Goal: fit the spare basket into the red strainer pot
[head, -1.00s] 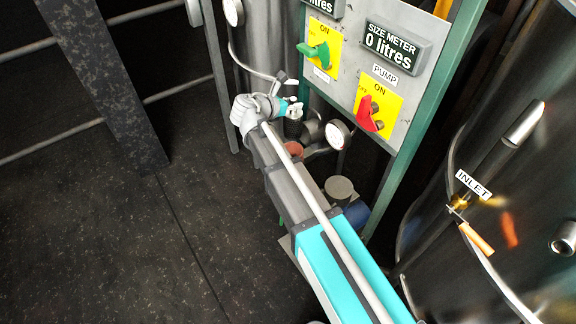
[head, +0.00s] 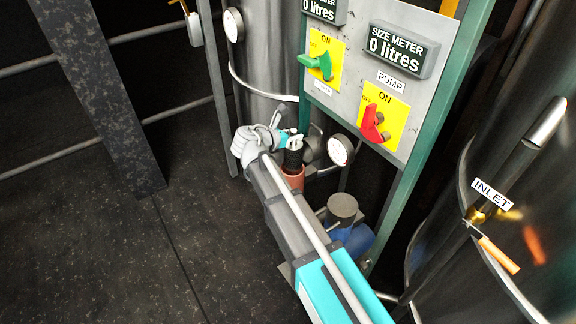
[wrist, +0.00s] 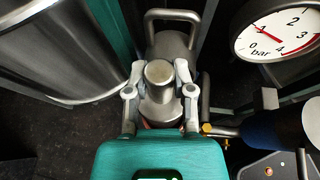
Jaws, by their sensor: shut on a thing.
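The red strainer pot (head: 294,182) stands low between the control panel and my arm, and my arm hides part of it. The dark spare basket (head: 292,158) is upright at the pot's mouth, its lower end meeting the pot in the head view. I cannot tell how deep it sits. My gripper (head: 292,139) is above the pot, shut on the top of the basket. In the wrist view my gripper (wrist: 160,85) has a finger on each side of a pale round post (wrist: 160,72), which rises from a grey body. The pot's rim is mostly hidden there.
A gauge (head: 341,150) is close right of the gripper and shows large in the wrist view (wrist: 280,30). A metal tank (head: 265,60) is behind. The dark floor at left is open.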

